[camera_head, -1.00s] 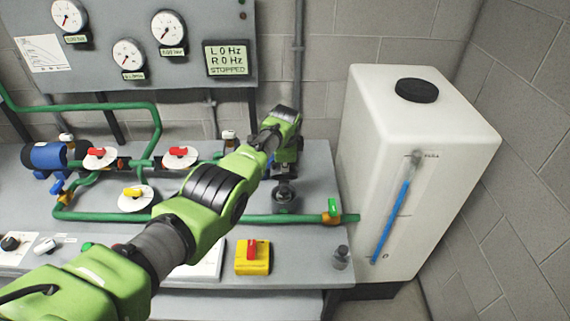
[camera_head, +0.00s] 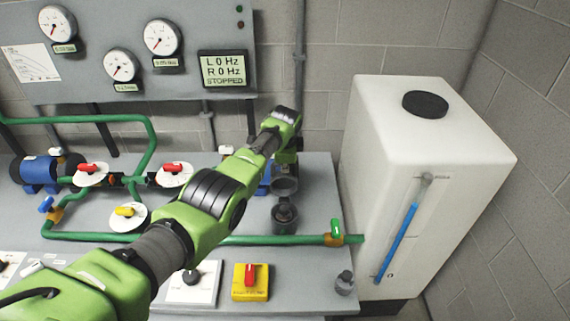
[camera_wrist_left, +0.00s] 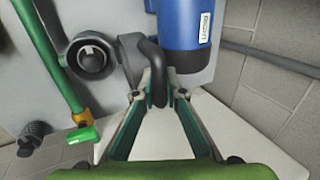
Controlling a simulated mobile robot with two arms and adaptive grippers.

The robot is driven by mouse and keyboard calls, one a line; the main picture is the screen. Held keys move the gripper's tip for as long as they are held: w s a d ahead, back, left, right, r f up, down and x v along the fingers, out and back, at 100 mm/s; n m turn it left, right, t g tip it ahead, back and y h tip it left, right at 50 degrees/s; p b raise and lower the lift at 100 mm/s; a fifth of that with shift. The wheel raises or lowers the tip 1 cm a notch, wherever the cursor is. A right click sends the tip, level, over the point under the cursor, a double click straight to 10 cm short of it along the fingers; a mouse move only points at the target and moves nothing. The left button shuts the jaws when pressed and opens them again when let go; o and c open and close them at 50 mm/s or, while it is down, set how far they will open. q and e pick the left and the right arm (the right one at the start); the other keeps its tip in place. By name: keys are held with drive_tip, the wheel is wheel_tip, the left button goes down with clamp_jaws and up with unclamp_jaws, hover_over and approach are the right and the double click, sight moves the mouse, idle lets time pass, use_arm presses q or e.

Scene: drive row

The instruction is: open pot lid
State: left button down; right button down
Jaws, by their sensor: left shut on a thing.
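My left arm reaches over the bench in the head view, with its left gripper (camera_head: 285,158) above and behind a dark round pot (camera_head: 284,216) on the green pipe. In the left wrist view the left gripper (camera_wrist_left: 157,95) is shut on a dark bent handle (camera_wrist_left: 153,72). The handle joins a grey rounded part (camera_wrist_left: 130,45) that looks like the pot lid. The dark round mouth of the pot (camera_wrist_left: 92,58) shows beside it, to the left. Whether the lid still touches the pot, I cannot tell. My right gripper is in no view.
A blue motor (camera_wrist_left: 190,35) stands close to the gripper. A white tank (camera_head: 390,150) stands right of the bench. A green-handled valve (camera_head: 337,234), a yellow switch box (camera_head: 250,290) and a small grey object (camera_head: 345,283) are near the bench's front right.

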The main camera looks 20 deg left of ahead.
use_arm(q)
drive_tip(key=shift+w, duration=0.2)
idle(0.3)
drive_tip(key=c, duration=2)
unclamp_jaws()
drive_tip(key=shift+c, duration=0.2)
drive_tip(key=shift+s, duration=0.1)
drive_tip(key=shift+r, duration=0.1)
drive_tip(key=v, duration=1.2)
drive_tip(key=shift+c, duration=0.5)
